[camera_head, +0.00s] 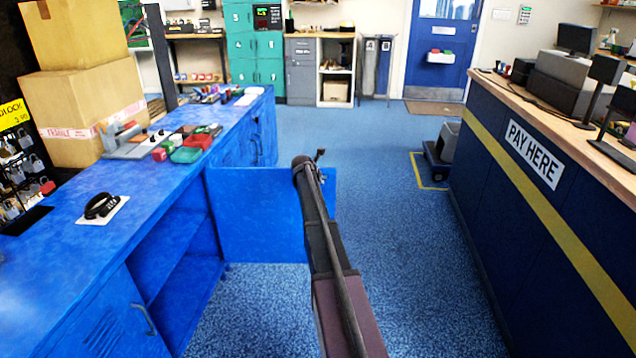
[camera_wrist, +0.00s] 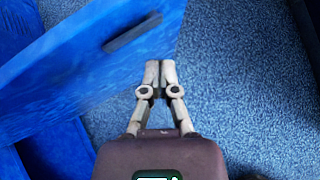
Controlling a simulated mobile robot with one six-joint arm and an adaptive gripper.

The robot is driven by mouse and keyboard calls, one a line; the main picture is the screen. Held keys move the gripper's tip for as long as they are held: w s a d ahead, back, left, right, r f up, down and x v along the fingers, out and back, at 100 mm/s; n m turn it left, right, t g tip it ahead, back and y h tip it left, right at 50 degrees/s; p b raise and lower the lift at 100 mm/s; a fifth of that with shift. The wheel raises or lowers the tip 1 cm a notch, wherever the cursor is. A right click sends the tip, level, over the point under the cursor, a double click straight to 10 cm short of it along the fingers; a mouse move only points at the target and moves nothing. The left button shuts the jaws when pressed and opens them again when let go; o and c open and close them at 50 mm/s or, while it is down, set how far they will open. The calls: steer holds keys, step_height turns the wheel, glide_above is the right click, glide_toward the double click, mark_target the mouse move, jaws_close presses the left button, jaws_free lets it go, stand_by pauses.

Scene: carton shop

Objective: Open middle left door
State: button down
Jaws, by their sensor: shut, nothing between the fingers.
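The blue counter's middle door (camera_head: 258,215) stands swung wide open, sticking out from the counter front into the aisle. The open compartment (camera_head: 185,262) beside it shows a shelf. In the wrist view the door (camera_wrist: 75,75) fills the upper left, with its dark bar handle (camera_wrist: 132,32) near the free end. My gripper (camera_wrist: 160,66) is shut and empty, over the floor just right of the door panel and apart from the handle. In the head view my arm crosses in front of the door's free end and hides part of it; the fingers are hard to make out.
A nearer counter door (camera_head: 105,322) with a handle is shut. Boxes (camera_head: 90,110) and small goods stand on the counter top (camera_head: 60,245). The pay counter (camera_head: 550,220) runs along the right. The blue floor (camera_head: 400,220) between is mostly clear.

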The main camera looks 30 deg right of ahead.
steer(key=s+a+r+p, duration=0.6)
steer(key=s+r+p, duration=0.1)
steer(key=s, duration=0.2)
steer(key=shift+s, duration=0.15)
stand_by(0.5)
steer(key=shift+a, duration=0.1)
stand_by(0.5)
